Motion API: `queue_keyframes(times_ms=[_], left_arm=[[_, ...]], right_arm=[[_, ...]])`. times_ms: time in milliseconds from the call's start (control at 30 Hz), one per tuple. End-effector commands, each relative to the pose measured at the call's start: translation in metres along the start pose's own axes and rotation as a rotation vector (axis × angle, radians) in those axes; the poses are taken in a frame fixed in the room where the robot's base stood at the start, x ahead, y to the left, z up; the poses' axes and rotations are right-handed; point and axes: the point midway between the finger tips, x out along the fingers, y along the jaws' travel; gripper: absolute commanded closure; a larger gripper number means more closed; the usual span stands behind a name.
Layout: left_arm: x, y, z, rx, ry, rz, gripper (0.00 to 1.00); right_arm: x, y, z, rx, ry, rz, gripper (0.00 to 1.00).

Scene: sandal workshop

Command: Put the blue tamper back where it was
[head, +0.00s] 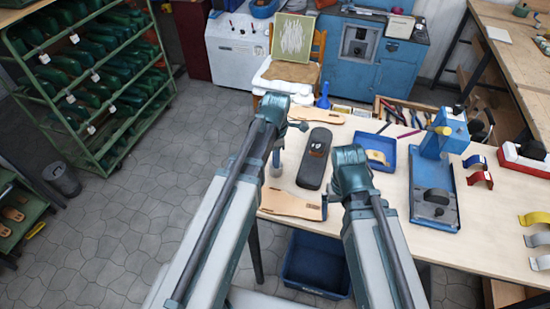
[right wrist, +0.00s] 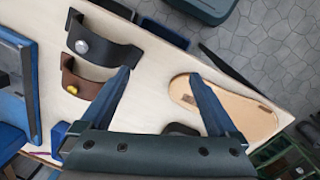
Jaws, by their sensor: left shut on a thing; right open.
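A bright blue piece with a thin upright handle and wider foot (head: 323,97) stands near the table's back edge; it looks like the blue tamper. My left gripper (head: 276,158) points down near the table's left edge, well in front of it. It is shut on a small pale grey thing (head: 275,171), mostly hidden, which I cannot identify for certain. My right gripper is hidden behind its arm in the head view. In the right wrist view my right gripper (right wrist: 165,95) is open and empty above the table, between a brown strap (right wrist: 85,82) and a tan footbed (right wrist: 235,105).
A dark sandal sole (head: 315,160) lies between my arms. A blue tray (head: 380,152) and a blue press (head: 436,185) stand to the right. A tool box (head: 405,115) is at the back. A black strap (right wrist: 105,45) lies near the brown one. A blue bin (head: 317,265) is below the table.

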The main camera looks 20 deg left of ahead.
Motion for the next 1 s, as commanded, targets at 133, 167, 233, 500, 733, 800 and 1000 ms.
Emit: queue_keyframes(times_ms=[133, 167, 233, 500, 733, 800, 1000], left_arm=[[0.001, 0.000, 0.000, 0.000, 0.000, 0.000, 0.54], [0.001, 0.000, 0.000, 0.000, 0.000, 0.000, 0.48], [0.001, 0.000, 0.000, 0.000, 0.000, 0.000, 0.42], [0.001, 0.000, 0.000, 0.000, 0.000, 0.000, 0.42], [-0.009, 0.000, 0.000, 0.000, 0.000, 0.000, 0.42], [-0.015, 0.000, 0.000, 0.000, 0.000, 0.000, 0.42], [-0.040, 0.000, 0.000, 0.000, 0.000, 0.000, 0.42]], right_arm=[[0.001, 0.000, 0.000, 0.000, 0.000, 0.000, 0.05], [0.001, 0.000, 0.000, 0.000, 0.000, 0.000, 0.05], [0.001, 0.000, 0.000, 0.000, 0.000, 0.000, 0.05], [0.001, 0.000, 0.000, 0.000, 0.000, 0.000, 0.05], [-0.009, 0.001, 0.000, 0.000, 0.000, 0.000, 0.05], [-0.015, 0.001, 0.001, -0.001, 0.000, 0.000, 0.05], [-0.040, 0.004, 0.002, 0.000, 0.000, 0.000, 0.05]])
